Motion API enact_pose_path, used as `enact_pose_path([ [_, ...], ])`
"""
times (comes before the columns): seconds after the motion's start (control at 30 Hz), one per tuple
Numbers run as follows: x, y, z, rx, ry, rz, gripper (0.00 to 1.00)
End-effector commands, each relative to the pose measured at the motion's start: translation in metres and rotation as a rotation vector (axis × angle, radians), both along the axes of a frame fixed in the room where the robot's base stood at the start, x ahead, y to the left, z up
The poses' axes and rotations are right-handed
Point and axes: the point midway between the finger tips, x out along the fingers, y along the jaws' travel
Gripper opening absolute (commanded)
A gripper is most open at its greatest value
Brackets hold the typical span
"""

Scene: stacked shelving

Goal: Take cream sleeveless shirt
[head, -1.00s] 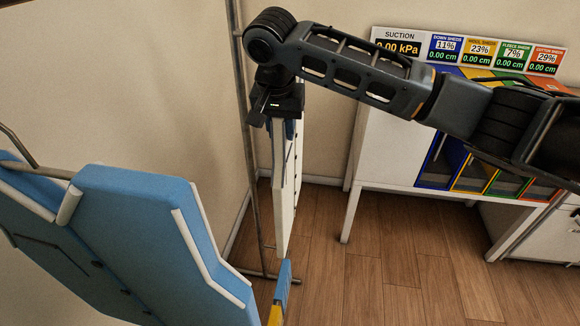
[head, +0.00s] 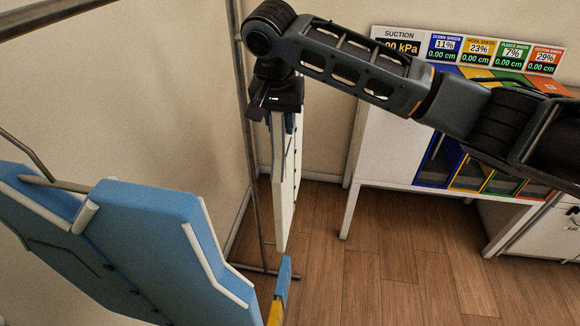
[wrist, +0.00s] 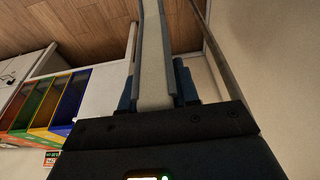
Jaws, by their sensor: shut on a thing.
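The cream sleeveless shirt (head: 284,195) hangs below my gripper (head: 287,122) in the head view, seen nearly edge-on as a thin pale panel. My gripper is shut on its top end. In the wrist view the shirt (wrist: 153,60) runs away from my gripper (wrist: 156,97) between the two blue fingers, with grey strips along its sides. The shirt's lower end hangs above the wooden floor. Its broad face is mostly turned from view.
A large blue garment with white trim (head: 150,235) hangs at the left on a metal rail (head: 70,16). A metal upright (head: 247,150) stands close behind the shirt. A white cabinet with coloured bins (head: 385,150) stands at the right. Wooden floor (head: 400,270) is clear in front.

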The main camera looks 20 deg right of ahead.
Motion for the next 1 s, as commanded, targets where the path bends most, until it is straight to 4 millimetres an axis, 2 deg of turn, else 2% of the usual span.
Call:
enact_pose_path([
  [0.2, 0.0001, 0.0003, 0.0116, 0.0, -0.002, -0.001, 0.0],
  [1.0, 0.0001, -0.0002, 0.011, -0.001, -0.002, 0.0, 0.0],
])
